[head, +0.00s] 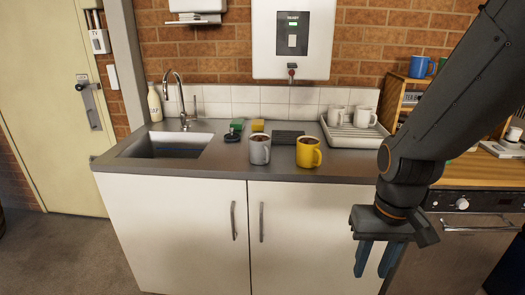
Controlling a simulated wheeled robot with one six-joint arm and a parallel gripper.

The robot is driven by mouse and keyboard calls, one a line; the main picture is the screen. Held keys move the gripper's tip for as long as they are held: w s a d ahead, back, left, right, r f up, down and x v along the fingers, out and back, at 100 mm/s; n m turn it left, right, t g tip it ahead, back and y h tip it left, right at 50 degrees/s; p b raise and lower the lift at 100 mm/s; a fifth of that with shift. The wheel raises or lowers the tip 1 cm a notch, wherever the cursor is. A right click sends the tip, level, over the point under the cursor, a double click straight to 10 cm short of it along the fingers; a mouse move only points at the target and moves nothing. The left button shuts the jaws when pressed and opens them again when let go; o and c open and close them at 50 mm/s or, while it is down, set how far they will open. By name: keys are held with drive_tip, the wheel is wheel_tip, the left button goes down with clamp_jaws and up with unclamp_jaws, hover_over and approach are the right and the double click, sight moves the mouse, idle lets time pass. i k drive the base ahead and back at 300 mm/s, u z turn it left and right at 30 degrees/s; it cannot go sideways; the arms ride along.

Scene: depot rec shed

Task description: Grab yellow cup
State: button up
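The yellow cup (308,152) stands upright on the grey counter, right of the middle, with its handle at its right side. It has dark contents near its rim. A grey cup (260,149) with dark contents stands to its left, a small gap apart. My gripper (375,259) hangs in front of the white cabinet doors, below and to the right of the yellow cup, pointing down. Its two blue fingers are apart with nothing between them. It is clear of the cup.
A drying rack (352,136) with white cups stands behind and right of the yellow cup. The sink (165,146) and tap (182,97) are on the left. A blue cup (420,66) stands on a wooden shelf at right. The counter's front edge before the cup is clear.

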sight(308, 153)
drive_tip(key=u, duration=1.5)
drive_tip(key=i, duration=0.5)
drive_tip(key=z, duration=0.65)
